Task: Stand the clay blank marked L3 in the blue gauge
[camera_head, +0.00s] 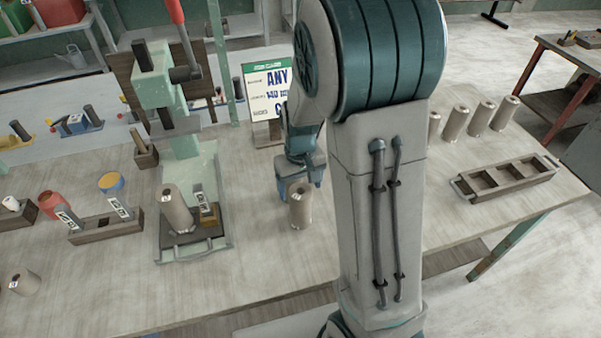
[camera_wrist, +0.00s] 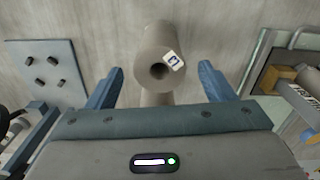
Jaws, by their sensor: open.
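A grey-beige clay blank (camera_head: 300,206) stands upright on the table just below my gripper (camera_head: 299,177). In the wrist view this blank (camera_wrist: 153,45) shows a round hole in its end and a white label with a dark mark that I cannot read surely. My gripper (camera_wrist: 158,85) is open, with one blue finger on each side of the blank and gaps between. A small blue piece (camera_head: 76,122) with a dark cylinder sits on the back shelf; I cannot tell whether it is the blue gauge. My arm hides part of the table.
A green press (camera_head: 160,90) stands left of my gripper, with another blank (camera_head: 177,210) on its base. A loose blank (camera_head: 24,282) is at far left. Several blanks (camera_head: 455,123) stand at the right behind a wooden rack (camera_head: 505,178). A pegged grey plate (camera_wrist: 48,75) shows in the wrist view.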

